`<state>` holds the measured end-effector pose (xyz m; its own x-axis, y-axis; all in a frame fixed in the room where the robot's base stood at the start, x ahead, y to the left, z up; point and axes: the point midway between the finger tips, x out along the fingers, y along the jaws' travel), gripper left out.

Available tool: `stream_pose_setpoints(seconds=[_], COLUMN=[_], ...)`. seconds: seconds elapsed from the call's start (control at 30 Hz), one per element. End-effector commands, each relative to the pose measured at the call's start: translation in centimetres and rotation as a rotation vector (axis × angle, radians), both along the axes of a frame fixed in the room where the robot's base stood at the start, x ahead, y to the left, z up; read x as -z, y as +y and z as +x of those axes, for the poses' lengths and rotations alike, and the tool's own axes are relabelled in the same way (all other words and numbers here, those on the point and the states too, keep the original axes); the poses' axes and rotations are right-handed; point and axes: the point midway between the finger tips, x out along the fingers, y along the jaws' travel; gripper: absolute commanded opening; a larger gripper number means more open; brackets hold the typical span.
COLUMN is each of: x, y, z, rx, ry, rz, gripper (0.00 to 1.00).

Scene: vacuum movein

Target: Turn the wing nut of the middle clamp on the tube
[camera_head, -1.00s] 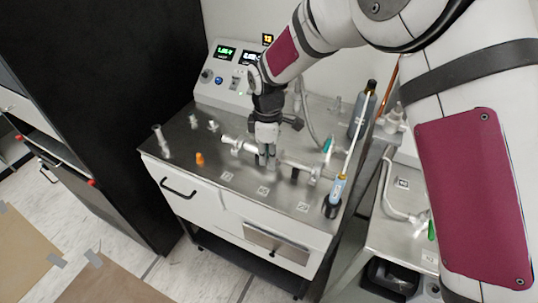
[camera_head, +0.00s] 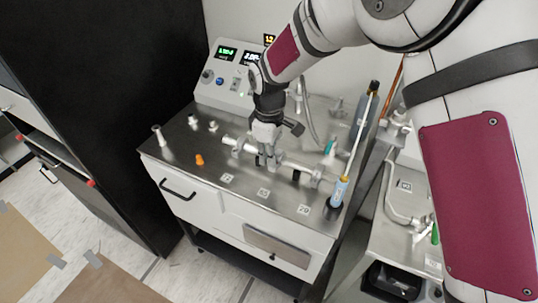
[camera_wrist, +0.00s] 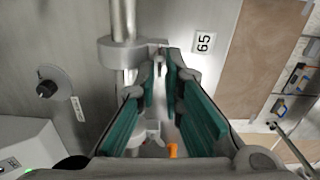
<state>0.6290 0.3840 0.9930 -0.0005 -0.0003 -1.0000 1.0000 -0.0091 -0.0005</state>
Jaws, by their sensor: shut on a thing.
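The metal tube (camera_head: 290,164) lies level above the steel bench top, held by clamps along its length. In the wrist view the tube (camera_wrist: 122,18) runs into the middle clamp (camera_wrist: 122,50), a grey ring with a lug reaching right toward my fingertips. My gripper (camera_head: 267,161) points down at the middle of the tube. In the wrist view my gripper's (camera_wrist: 168,52) teal-padded fingers close together at their tips by that lug. They are shut on the wing nut, which is mostly hidden between the tips.
An orange piece (camera_head: 200,159) and small white fittings (camera_head: 213,126) stand on the left of the bench top (camera_head: 180,150). A control box (camera_head: 225,75) is behind. Numbered labels (camera_head: 263,193) line the front.

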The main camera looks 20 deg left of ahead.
Motion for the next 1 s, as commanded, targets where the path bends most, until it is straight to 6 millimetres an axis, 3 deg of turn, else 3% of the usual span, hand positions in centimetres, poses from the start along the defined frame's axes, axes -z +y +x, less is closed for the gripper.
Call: stream_pose_setpoints(seconds=[0.03,0.1,0.57,1.0], x=[-0.1,-0.1,-0.5,-6.4], y=[0.0,0.0,0.0,0.0], z=[0.2,0.2,0.1,0.2], rx=[0.001,0.001,0.000,0.000], ry=[-0.004,-0.004,-0.003,-0.004], rz=[0.001,0.001,0.001,0.003], gripper=[0.13,0.23,0.23,0.23])
